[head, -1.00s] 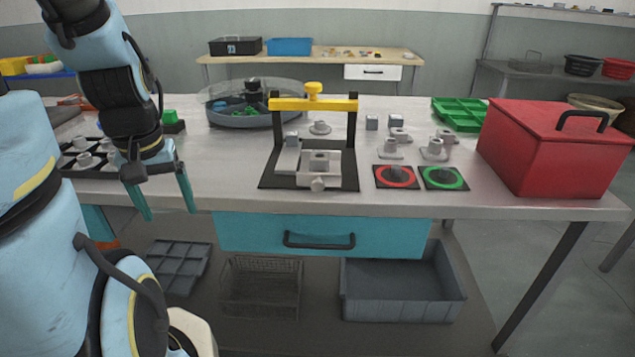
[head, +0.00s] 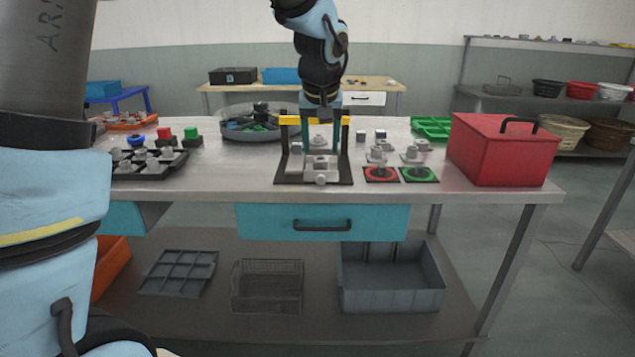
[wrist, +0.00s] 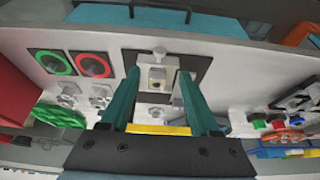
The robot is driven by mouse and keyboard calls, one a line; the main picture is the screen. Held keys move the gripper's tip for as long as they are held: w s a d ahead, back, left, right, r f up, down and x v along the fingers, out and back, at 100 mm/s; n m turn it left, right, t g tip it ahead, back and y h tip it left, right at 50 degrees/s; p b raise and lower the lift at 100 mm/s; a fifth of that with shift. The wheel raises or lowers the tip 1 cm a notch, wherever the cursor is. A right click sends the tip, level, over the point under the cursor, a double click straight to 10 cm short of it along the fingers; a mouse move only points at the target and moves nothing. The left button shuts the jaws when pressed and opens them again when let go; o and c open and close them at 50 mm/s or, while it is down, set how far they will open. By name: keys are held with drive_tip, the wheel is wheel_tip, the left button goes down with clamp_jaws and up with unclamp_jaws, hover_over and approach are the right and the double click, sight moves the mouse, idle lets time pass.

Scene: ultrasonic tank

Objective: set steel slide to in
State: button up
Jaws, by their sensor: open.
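The steel slide (head: 321,164) is a grey metal block with a round knob at its front. It sits on the black base (head: 285,179) of a fixture with black posts and a yellow top bar (head: 290,120). In the wrist view the slide (wrist: 157,77) lies between my fingertips in the picture, with its knob beyond them. My gripper (head: 322,147) is open and empty, pointing down over the fixture. Its teal fingers also show in the wrist view (wrist: 158,75). They hide part of the yellow bar in the head view. I cannot tell their exact height above the slide.
Red (head: 381,174) and green (head: 419,174) ringed pads lie right of the fixture, with several metal parts behind. A red box (head: 500,150) stands at the right. A black tray of parts (head: 150,165) is at the left. The bench between tray and fixture is clear.

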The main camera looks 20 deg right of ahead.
sight(321, 176)
drive_tip(key=p+x, duration=0.2)
drive_tip(key=x, duration=0.8)
drive_tip(key=shift+f, duration=0.4)
clamp_jaws()
drive_tip(key=shift+w, duration=0.1)
idle(0.9)
